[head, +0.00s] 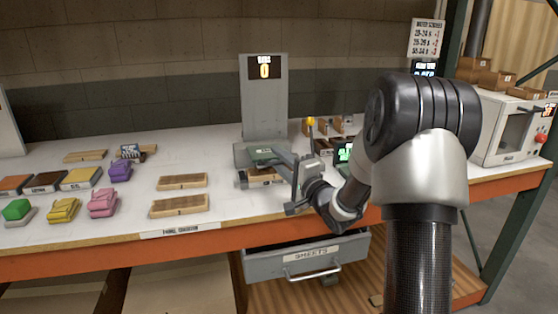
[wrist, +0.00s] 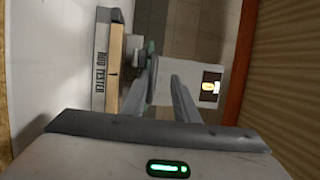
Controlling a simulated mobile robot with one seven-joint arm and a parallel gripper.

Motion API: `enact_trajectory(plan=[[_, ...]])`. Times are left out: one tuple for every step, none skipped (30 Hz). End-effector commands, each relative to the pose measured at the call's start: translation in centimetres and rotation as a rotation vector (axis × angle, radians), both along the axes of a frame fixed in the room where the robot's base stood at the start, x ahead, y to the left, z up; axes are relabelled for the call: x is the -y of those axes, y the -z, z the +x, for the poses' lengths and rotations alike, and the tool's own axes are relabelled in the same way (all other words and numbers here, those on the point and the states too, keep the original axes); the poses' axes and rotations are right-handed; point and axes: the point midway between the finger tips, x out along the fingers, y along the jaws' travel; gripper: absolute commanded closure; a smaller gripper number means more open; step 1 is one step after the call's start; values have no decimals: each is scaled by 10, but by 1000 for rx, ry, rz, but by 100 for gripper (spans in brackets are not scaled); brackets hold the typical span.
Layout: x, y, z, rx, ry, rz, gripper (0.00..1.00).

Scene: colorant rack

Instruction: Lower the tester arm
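The tester stands at the middle of the bench in the head view, with a tall grey panel (head: 264,105) and a lit display reading 0 (head: 264,71). In the wrist view its base (wrist: 100,65) carries a "TESTER" label, with a wooden piece (wrist: 114,65) along it. A grey-green part, seemingly the tester arm (wrist: 151,60), lies by my left finger; I cannot tell whether they touch. My gripper (head: 268,169) is at the tester's front, its fingers apart in the wrist view (wrist: 158,80). It hides part of the tester base.
An open drawer labelled "SHEETS" (head: 307,258) juts out below. Wooden blocks (head: 180,206) and coloured items (head: 103,203) lie left. A white oven-like box (head: 495,125) stands right.

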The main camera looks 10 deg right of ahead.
Motion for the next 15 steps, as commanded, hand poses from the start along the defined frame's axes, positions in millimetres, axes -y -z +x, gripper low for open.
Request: enact_trajectory(plan=[[-1,-1,0,3,-1,0,73],[-1,-1,0,3,-1,0,73],[0,-1,-1,3,-1,0,73],[1,-1,-2,2,-1,0,73],[1,-1,-4,2,0,0,73],[3,-1,-8,2,0,-2,73],[5,-1,-11,1,1,-1,73],[6,0,-16,1,0,-1,73],[8,0,-22,0,1,-1,73],[11,1,-28,0,2,0,73],[13,2,-35,0,3,0,73],[16,3,-43,-1,3,-1,73],[19,4,-51,-1,3,0,73],[21,4,-58,-1,4,0,73],[25,5,-67,-1,4,0,73]])
